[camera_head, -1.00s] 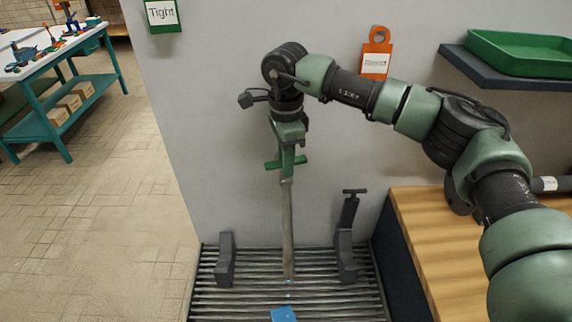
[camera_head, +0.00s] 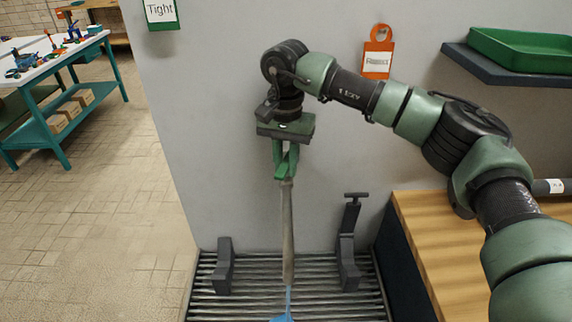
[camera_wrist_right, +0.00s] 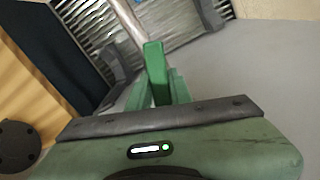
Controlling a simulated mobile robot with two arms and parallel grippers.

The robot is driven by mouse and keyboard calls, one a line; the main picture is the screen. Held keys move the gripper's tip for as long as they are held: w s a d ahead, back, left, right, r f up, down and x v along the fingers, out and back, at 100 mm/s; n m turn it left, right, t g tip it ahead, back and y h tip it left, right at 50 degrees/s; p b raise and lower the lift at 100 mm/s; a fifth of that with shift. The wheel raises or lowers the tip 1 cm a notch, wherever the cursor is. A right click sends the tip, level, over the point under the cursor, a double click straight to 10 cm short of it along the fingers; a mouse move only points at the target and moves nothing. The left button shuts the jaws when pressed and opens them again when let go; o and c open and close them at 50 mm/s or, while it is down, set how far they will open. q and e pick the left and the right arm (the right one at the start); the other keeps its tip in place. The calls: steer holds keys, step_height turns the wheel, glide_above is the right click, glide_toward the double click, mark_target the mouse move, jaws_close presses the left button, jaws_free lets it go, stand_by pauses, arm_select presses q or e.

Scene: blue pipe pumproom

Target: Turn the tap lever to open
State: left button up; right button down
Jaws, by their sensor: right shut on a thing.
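My left gripper is out of view.
A ribbed metal grate (camera_head: 255,285) lies below the pipe, with dark brackets (camera_head: 224,266) (camera_head: 347,262) on both sides. A wooden bench (camera_head: 425,240) stands at the right. A dark shelf with a green tray (camera_head: 520,50) is above it. Open floor is at the left.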

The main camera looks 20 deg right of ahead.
mark_target(286, 162)
steer(key=shift+n, duration=2.1)
steer(key=c, duration=1.3)
jaws_free()
steer(key=shift+r, duration=0.1)
step_height(286, 162, up, 8)
steer(key=shift+f+b, duration=0.15)
steer(key=shift+b, duration=0.5)
